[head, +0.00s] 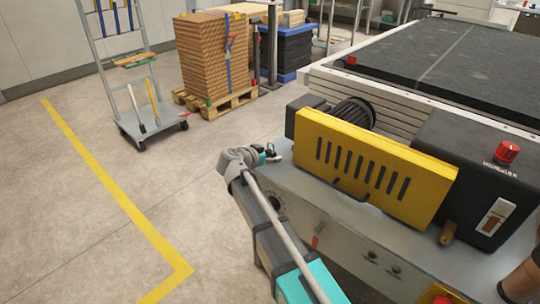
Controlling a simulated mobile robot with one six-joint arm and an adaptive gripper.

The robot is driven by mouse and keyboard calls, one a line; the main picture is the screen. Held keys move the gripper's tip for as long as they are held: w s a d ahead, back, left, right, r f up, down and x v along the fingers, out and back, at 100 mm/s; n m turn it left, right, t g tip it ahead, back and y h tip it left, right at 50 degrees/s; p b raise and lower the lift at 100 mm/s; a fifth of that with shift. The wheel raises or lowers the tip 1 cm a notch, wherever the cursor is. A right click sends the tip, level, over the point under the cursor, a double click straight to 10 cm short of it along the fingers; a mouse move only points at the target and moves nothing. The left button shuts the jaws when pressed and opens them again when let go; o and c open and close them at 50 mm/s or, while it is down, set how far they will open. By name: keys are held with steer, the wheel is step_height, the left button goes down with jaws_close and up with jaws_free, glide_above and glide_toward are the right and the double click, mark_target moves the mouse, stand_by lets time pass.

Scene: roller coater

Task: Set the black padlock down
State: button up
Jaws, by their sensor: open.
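My gripper (270,154) is small in the head view, at the end of my arm, above the left end of the machine's grey top (300,185) and left of the yellow slotted guard (370,168). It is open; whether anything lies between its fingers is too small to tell. I cannot make out the black padlock for certain. A small brass-coloured piece (447,234) sits at the lower right edge of the guard, beside the black control box (480,180).
A red knob (507,152) tops the control box. A motor (353,113) stands behind the guard. A dark conveyor bed (440,55) fills the upper right. A pallet stack (216,58) and a cart (150,125) stand behind. The floor (75,210) at left is clear.

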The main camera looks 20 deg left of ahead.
steer(key=shift+r, duration=0.2)
steer(key=p+v, duration=0.5)
steer(key=v, duration=0.7)
stand_by(0.7)
